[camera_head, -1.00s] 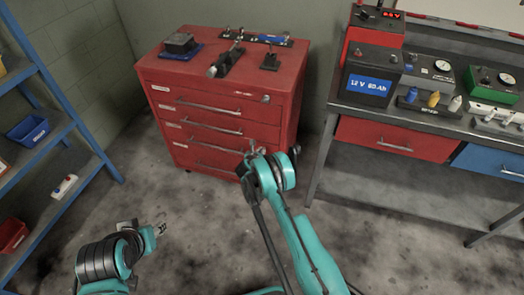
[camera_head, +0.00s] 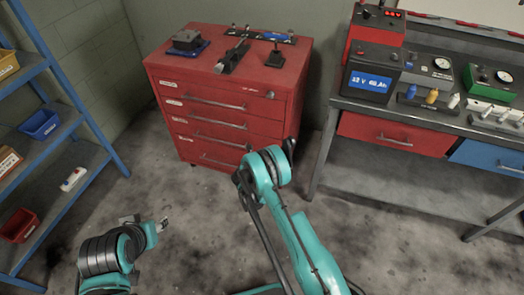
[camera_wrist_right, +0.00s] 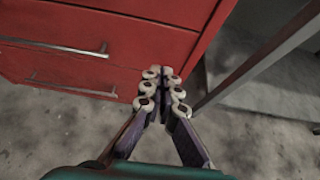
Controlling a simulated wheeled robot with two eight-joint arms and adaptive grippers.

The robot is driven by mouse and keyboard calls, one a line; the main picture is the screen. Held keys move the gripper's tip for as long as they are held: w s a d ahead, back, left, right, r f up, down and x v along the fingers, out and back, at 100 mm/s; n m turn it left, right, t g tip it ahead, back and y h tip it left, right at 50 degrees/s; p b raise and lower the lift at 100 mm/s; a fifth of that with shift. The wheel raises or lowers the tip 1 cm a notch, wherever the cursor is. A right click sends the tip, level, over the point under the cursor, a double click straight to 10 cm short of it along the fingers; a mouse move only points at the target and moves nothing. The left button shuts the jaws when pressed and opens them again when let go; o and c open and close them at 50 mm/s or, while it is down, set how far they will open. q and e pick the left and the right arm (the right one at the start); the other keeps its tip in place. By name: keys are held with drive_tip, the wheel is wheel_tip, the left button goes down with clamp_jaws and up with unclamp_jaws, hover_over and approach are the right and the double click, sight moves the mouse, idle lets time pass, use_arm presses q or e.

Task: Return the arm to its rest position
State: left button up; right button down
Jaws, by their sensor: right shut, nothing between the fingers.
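My right arm (camera_head: 290,220) is teal and reaches up from the bottom middle of the head view, in front of the red tool cabinet (camera_head: 222,105). In the right wrist view my right gripper (camera_wrist_right: 160,88) is shut and empty, its pale-knuckled fingers together over the floor beside the cabinet's drawers. In the head view that gripper is mostly hidden behind the arm's own links. My left arm is folded low at the left, and its gripper (camera_head: 164,225) is small and points right over bare floor; its opening is too small to judge.
A workbench (camera_head: 330,103) with a battery charger (camera_head: 368,83) and other devices stands at the right. A blue shelf rack (camera_head: 75,108) with bins stands at the left. Tools and a black block lie on the cabinet top. The floor between is clear.

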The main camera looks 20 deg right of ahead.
drive_tip(key=w+a+r+n+t+y, duration=0.2)
drive_tip(key=r+n+t, duration=0.55)
drive_tip(key=r, duration=2.15)
drive_tip(key=s+a+r+n+y, duration=0.3)
drive_tip(key=a+r+n, duration=0.1)
drive_tip(key=r+n, duration=0.45)
drive_tip(key=s+a+r+n+y, duration=0.3)
drive_tip(key=a+r+n, duration=0.1)
drive_tip(key=r+n, duration=0.4)
drive_tip(key=s+a+n+g+y, duration=0.2)
drive_tip(key=s+n+g+y, duration=0.15)
drive_tip(key=s+n, duration=0.9)
drive_tip(key=s+d+f+n+g+h, duration=0.1)
drive_tip(key=s+d+f+n+g, duration=0.1)
drive_tip(key=s, duration=0.5)
drive_tip(key=s+d+f+n+g+h, duration=0.2)
drive_tip(key=s+f, duration=0.3)
drive_tip(key=s, duration=0.3)
drive_tip(key=s+d+f+n+g+h, duration=0.1)
drive_tip(key=s+d+f+n+g, duration=0.1)
drive_tip(key=s, duration=0.6)
wheel_tip(320, 180, down, 2)
drive_tip(key=d+g+p, duration=0.1)
drive_tip(key=d, duration=0.1)
drive_tip(key=shift+s+d+f+h, duration=0.15)
drive_tip(key=shift+s+d+h, duration=0.05)
drive_tip(key=shift+d+h, duration=0.15)
